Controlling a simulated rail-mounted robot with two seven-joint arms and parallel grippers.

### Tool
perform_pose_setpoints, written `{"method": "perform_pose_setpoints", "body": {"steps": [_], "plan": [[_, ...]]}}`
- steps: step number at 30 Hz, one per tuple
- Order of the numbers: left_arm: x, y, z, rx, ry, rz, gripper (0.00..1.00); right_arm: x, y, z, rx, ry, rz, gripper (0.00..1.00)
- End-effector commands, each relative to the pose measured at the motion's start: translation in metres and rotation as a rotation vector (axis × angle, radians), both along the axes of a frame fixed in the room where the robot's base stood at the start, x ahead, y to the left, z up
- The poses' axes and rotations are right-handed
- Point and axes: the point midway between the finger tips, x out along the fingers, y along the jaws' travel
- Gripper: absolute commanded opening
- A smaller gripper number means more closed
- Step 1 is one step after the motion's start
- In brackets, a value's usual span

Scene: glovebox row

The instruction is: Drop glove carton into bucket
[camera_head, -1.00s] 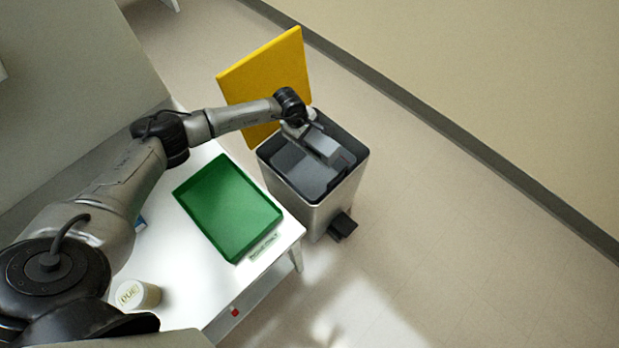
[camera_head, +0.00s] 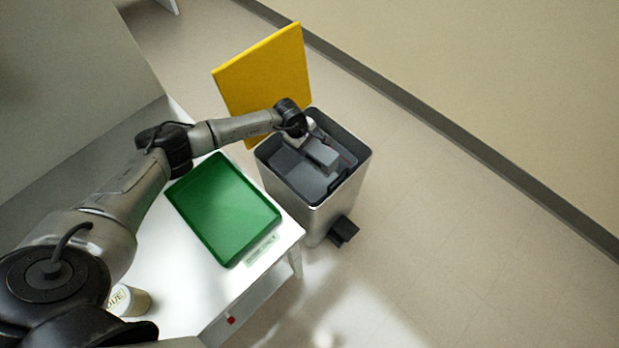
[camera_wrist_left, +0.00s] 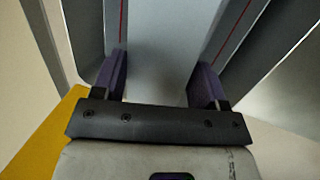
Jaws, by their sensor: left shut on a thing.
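The bucket (camera_head: 328,215) is a tall metal pedal bin with a dark rim, beside the white table. Its yellow lid (camera_head: 262,75) stands open behind it. My left gripper (camera_head: 317,146) reaches over the lid side into the bin's mouth. It is shut on the glove carton (camera_head: 323,159), a small grey box held within the bin's opening. How far the carton is above the bin's bottom is unclear.
A green tray (camera_head: 225,205) lies empty on the white table (camera_head: 180,290). A white cup-like container (camera_head: 132,300) stands near my left arm, partly hidden. A black pedal (camera_head: 343,230) juts from the bin's foot. The floor to the right is clear.

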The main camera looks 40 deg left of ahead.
Motion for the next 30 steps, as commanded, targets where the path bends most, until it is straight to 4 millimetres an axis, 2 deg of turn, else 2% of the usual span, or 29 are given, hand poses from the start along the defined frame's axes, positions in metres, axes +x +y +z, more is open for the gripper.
{"method": "perform_pose_setpoints", "body": {"steps": [1,9,19,23,30], "plan": [[0.000,0.000,0.000,0.000,0.000,0.000,0.69,0.000,0.000,0.000,0.000,0.000,0.001,0.43],[0.000,0.000,0.000,0.000,0.000,0.000,0.95,0.000,0.000,0.000,0.000,0.001,0.000,0.43],[-0.001,0.001,0.005,0.000,-0.001,0.000,0.96,0.000,0.002,0.003,0.005,0.001,-0.004,0.43],[-0.005,0.004,0.022,0.001,-0.001,-0.002,0.96,0.000,0.002,0.011,0.008,0.001,-0.005,0.43],[-0.019,0.011,0.068,0.000,-0.001,-0.001,0.96,0.000,0.002,0.028,0.008,0.001,-0.006,0.43]]}}
